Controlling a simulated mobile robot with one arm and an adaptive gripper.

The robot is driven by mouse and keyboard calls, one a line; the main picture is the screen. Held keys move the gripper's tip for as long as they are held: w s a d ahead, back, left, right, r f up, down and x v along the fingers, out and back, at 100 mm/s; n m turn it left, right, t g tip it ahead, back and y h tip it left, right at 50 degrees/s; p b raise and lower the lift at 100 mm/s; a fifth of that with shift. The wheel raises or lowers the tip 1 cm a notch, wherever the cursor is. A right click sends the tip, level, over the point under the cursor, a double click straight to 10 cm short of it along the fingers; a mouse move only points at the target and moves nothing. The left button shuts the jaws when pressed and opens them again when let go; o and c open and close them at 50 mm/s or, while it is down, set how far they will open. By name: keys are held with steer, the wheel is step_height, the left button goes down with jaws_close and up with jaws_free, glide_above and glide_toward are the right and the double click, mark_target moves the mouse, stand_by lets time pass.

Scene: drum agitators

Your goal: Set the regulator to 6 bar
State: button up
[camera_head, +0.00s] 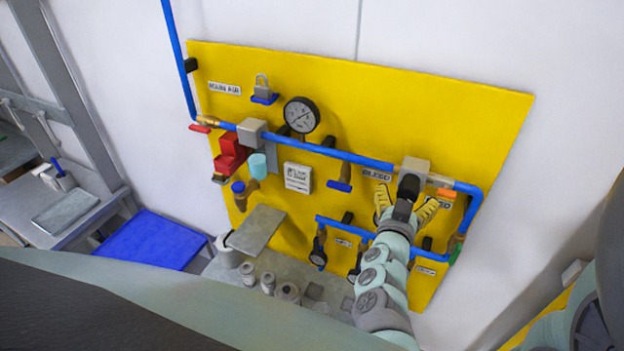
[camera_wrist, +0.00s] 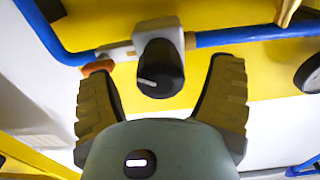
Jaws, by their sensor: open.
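A grey block (camera_head: 414,167) sits in the blue pipe on the yellow panel, with a black knob (camera_head: 408,186) on its front; this looks like the regulator. In the wrist view the black knob (camera_wrist: 160,68) carries a white pointer line, and the block (camera_wrist: 157,28) is behind it. My gripper (camera_head: 406,201) is open, with one ridged yellow finger on each side of the knob. In the wrist view my gripper (camera_wrist: 162,78) shows gaps between the fingers and the knob. A round dial gauge (camera_head: 301,115) is up and left on the panel; its reading is too small to tell.
Another grey block (camera_head: 251,131), a red valve part (camera_head: 230,152) and a padlock (camera_head: 263,88) are on the panel's left. Lower blue pipe (camera_head: 345,227) runs close to my arm. A grey bench (camera_head: 225,268) with small parts stands below. A blue mat (camera_head: 150,240) lies left.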

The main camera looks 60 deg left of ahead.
steer(key=shift+x, duration=0.8)
steer(key=shift+c, duration=0.3)
steer(key=c, duration=1.2)
steer(key=shift+o, duration=0.2)
steer(key=shift+d, duration=0.1)
steer(key=shift+f+b, duration=0.15)
steer(key=shift+b, duration=0.35)
